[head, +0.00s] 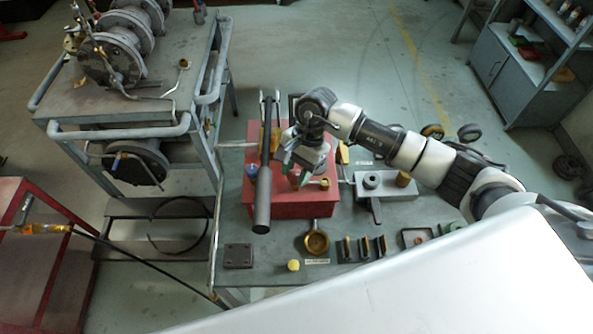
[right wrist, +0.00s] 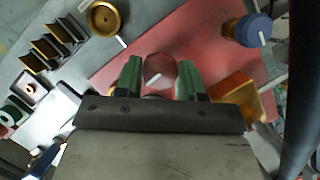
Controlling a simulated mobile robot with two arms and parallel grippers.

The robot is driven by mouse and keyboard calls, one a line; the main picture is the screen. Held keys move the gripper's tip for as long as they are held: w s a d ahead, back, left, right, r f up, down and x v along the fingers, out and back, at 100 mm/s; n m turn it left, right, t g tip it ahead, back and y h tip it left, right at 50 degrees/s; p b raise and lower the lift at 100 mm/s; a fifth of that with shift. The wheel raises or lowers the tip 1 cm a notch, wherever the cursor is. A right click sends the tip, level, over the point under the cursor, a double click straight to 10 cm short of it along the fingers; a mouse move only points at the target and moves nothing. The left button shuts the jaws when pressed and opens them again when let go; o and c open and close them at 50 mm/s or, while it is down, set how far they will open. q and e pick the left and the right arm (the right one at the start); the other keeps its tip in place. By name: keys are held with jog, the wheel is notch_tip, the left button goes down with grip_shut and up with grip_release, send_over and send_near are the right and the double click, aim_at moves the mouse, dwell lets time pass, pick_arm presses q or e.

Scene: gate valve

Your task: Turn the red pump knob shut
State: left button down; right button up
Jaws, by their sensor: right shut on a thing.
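The red pump knob (right wrist: 160,70) shows in the right wrist view with a pale mark on its face. It sits between the two green fingertips of my right gripper (right wrist: 158,80), which is shut on it. In the head view my right gripper (head: 293,172) reaches down over the red pump box (head: 310,208) from the right, and the knob is mostly hidden by the fingers. My left gripper is in neither view.
A brass ring (head: 316,241), a yellow ball (head: 293,265) and a grey block (head: 380,185) are on the bench. A pipe cart (head: 120,110) stands at left.

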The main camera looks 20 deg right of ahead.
jog(key=m+b, duration=0.1)
jog(key=m, duration=0.1)
jog(key=m+t+b, duration=0.1)
jog(key=m+b, duration=0.1)
jog(key=shift+f+y, duration=0.2)
jog(key=shift+y, duration=0.2)
jog(key=m+t+b, duration=0.1)
jog(key=m+b, duration=0.1)
jog(key=m+t+b, duration=0.1)
jog(key=m+b, duration=0.1)
jog(key=m, duration=0.1)
jog(key=shift+s+t+b, duration=0.15)
jog(key=shift+t+b, duration=0.15)
jog(key=m+t+b, duration=0.1)
jog(key=m+b, duration=0.1)
jog(key=m, duration=0.1)
jog(key=m+h+b, duration=0.1)
jog(key=m+b, duration=0.1)
jog(key=shift+s+m+t, duration=0.1)
jog(key=shift+m+t, duration=0.3)
jog(key=shift+r+m+t+h+b, duration=0.1)
jog(key=shift+m+t+h+b, duration=0.2)
jog(key=shift+m+b, duration=0.5)
jog(key=shift+r+m+t+h+b, duration=0.1)
jog(key=shift+m+t+h+b, duration=0.3)
jog(key=shift+m, duration=0.7)
jog(key=o, duration=0.9)
jog(key=shift+s, duration=0.1)
jog(key=v, duration=1.1)
jog(key=shift+b, duration=0.4)
